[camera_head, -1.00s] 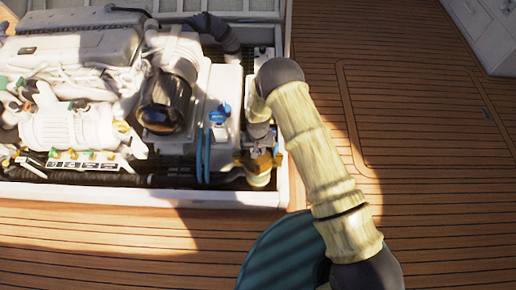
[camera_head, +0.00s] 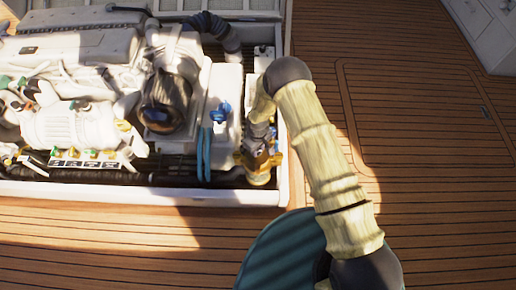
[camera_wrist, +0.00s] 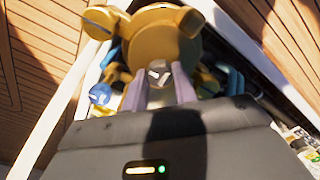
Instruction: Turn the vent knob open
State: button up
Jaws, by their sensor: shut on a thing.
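A brass fitting (camera_wrist: 165,42) with rounded lugs fills the upper middle of the wrist view. A small grey knob (camera_wrist: 158,74) with a pale mark sits at its near side. My gripper (camera_wrist: 159,90) has its two grey fingers closed on either side of this knob; I take it to be the vent knob. The fingers hide its sides. In the head view the brass fitting (camera_head: 264,172) stands at the right front corner of the engine hatch, with my gripper (camera_head: 257,150) over it. My wrist hides most of the contact there.
A blue knob (camera_head: 221,114) and blue hoses (camera_head: 206,152) are just left of my gripper. The white hatch rim (camera_head: 240,199) runs close in front and on the right. The white engine (camera_head: 70,125) fills the left. Wooden deck (camera_head: 430,210) lies clear to the right.

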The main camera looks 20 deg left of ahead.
aim_at(258, 151)
dwell(0.3)
jog(key=o, duration=1)
jog(key=shift+r, duration=0.1)
notch_tip(258, 151, up, 17)
jog(key=p, duration=0.3)
jog(key=shift+r, duration=0.1)
jog(key=shift+d, duration=0.1)
